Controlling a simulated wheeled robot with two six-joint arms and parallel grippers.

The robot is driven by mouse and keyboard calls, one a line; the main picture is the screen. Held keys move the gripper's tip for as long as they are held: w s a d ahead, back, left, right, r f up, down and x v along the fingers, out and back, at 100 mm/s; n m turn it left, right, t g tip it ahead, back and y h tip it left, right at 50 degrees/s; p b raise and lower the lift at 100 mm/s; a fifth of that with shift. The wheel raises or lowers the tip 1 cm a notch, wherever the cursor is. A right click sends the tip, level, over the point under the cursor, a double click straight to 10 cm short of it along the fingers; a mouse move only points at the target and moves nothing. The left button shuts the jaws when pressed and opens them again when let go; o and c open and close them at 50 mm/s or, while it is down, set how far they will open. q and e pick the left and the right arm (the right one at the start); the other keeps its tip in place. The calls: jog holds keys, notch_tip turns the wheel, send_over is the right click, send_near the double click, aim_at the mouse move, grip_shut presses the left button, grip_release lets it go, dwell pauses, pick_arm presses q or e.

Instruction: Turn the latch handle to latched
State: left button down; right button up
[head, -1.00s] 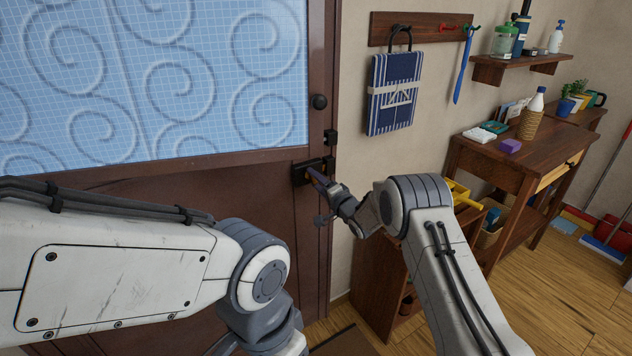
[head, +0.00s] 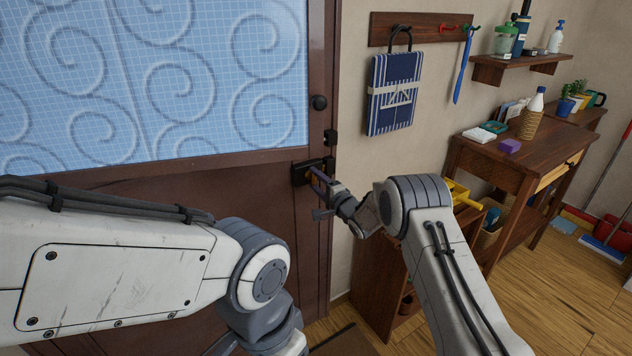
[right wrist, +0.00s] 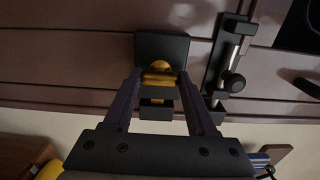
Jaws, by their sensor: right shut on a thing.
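The fingers partly hide the handle in the head view. My left arm crosses the lower left; its gripper is out of view.
A dark bolt (right wrist: 228,65) sits beside the latch. A towel (head: 391,93) hangs on the wall. A wooden cabinet (head: 378,285) stands below my right forearm.

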jog(key=shift+d, duration=0.1)
jog(key=o, duration=1.4)
jog(key=shift+c, duration=0.2)
jog(key=v, duration=1)
jog(key=shift+s+b, duration=0.15)
jog(key=shift+b, duration=0.2)
